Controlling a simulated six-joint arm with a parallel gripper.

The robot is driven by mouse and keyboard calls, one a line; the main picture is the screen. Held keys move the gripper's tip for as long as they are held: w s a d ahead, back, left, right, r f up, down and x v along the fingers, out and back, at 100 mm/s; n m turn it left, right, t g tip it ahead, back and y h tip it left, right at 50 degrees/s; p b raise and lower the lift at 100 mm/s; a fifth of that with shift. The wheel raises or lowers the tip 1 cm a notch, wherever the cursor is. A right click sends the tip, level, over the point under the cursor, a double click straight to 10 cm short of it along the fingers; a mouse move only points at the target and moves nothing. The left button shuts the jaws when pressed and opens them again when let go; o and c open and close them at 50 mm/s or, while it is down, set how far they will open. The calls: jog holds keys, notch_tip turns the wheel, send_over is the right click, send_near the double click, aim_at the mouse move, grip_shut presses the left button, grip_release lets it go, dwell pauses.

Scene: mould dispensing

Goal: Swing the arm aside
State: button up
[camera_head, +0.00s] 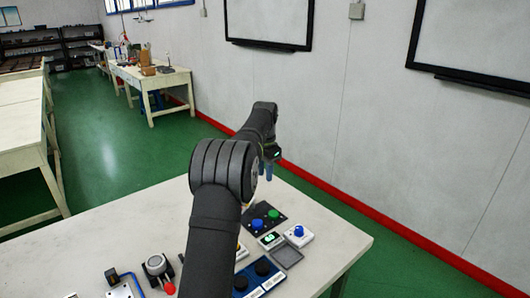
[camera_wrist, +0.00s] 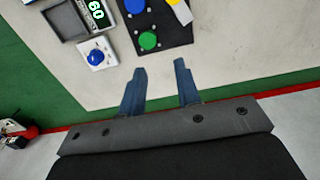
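My arm reaches out over the white table (camera_head: 335,238) in the head view. My gripper (camera_head: 268,175) hangs above the table's far side, partly hidden by the arm. In the wrist view my gripper (camera_wrist: 160,75) shows two blue fingers held apart with nothing between them. Past the fingertips lies a dark plate with a green knob (camera_wrist: 148,41) and a blue knob (camera_wrist: 135,6). The same plate (camera_head: 281,211) shows in the head view just below the gripper. The gripper is apart from it.
A white box with a blue button (camera_head: 299,231), a scale with a green display (camera_head: 270,240) and a grey tray (camera_head: 288,257) stand near the plate. A dark-knobbed blue panel (camera_head: 257,275) and a device with a red knob (camera_head: 157,266) are nearer. The table's right corner is clear.

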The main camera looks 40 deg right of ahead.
notch_tip(320, 180, up, 8)
jog(key=shift+f, duration=0.25)
jog(key=c, duration=0.3)
jog(key=s+f+m+t+y, duration=0.1)
jog(key=f, duration=0.1)
jog(key=s+f+m+t+y, duration=0.1)
jog(key=s+f+m, duration=0.1)
jog(key=s+f+m+t, duration=0.1)
jog(key=s+f, duration=0.1)
jog(key=shift+a+f+y, duration=0.35)
jog(key=shift+f+y, duration=0.05)
grip_shut()
jog(key=s+a+f+m+t, duration=0.2)
jog(key=s+f+m+t, duration=0.3)
jog(key=s+m, duration=0.3)
jog(key=shift+m+y, duration=0.4)
jog(key=shift+m, duration=0.4)
jog(key=x, duration=1.1)
jog(key=shift+w+d+r, duration=0.2)
jog(key=shift+w, duration=0.25)
jog(key=shift+w+a, duration=0.25)
jog(key=shift+w, duration=0.35)
jog(key=shift+w+a, duration=0.25)
jog(key=shift+w, duration=0.35)
jog(key=shift+w+a, duration=0.25)
jog(key=shift+w, duration=0.45)
